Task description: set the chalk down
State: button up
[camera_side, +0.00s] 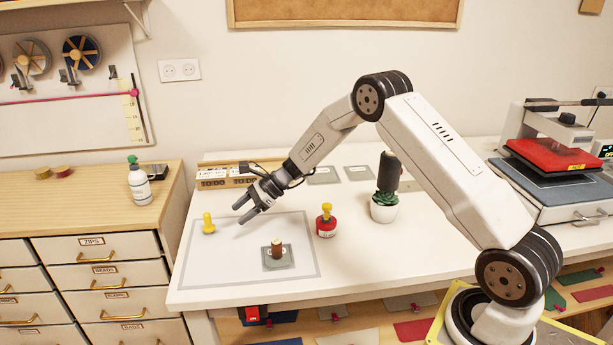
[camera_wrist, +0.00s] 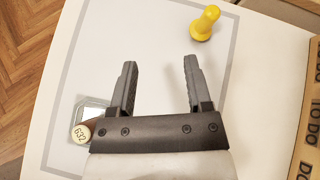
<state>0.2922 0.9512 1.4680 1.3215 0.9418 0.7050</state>
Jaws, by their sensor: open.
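My gripper (camera_side: 240,214) is open, with nothing between its fingers in the wrist view (camera_wrist: 160,62). It is above the white sheet (camera_side: 215,265) on the table. A yellow knobbed peg, perhaps the chalk, (camera_side: 208,223) stands upright on the sheet, left of the fingertips and apart from them. It also shows beyond the fingers in the wrist view (camera_wrist: 204,24). No other piece can be surely told as chalk. A brown cylinder with a pale top (camera_side: 277,249) stands on a grey square pad (camera_side: 286,262). Its top reads 632 in the wrist view (camera_wrist: 81,133), partly hidden by my gripper.
A red pot with a yellow knob (camera_side: 326,222) and a potted plant (camera_side: 384,207) stand to the right of the sheet. A labelled wooden rack (camera_side: 212,183) lies behind my gripper. A red-topped press (camera_side: 550,155) is at the far right. The front table strip is clear.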

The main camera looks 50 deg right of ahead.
jog(key=s+a+r+n+g+h, duration=0.1)
jog(key=s+n+h, duration=0.3)
jog(key=s+n, duration=0.7)
jog(key=s+a+r+n+g+h, duration=0.2)
jog(key=s+r+n+h, duration=0.2)
jog(key=s+n, duration=0.7)
jog(key=shift+s+n+g+h, duration=0.3)
jog(key=shift+s+h, duration=0.3)
jog(key=shift+s, duration=3.4)
jog(key=shift+r, duration=0.1)
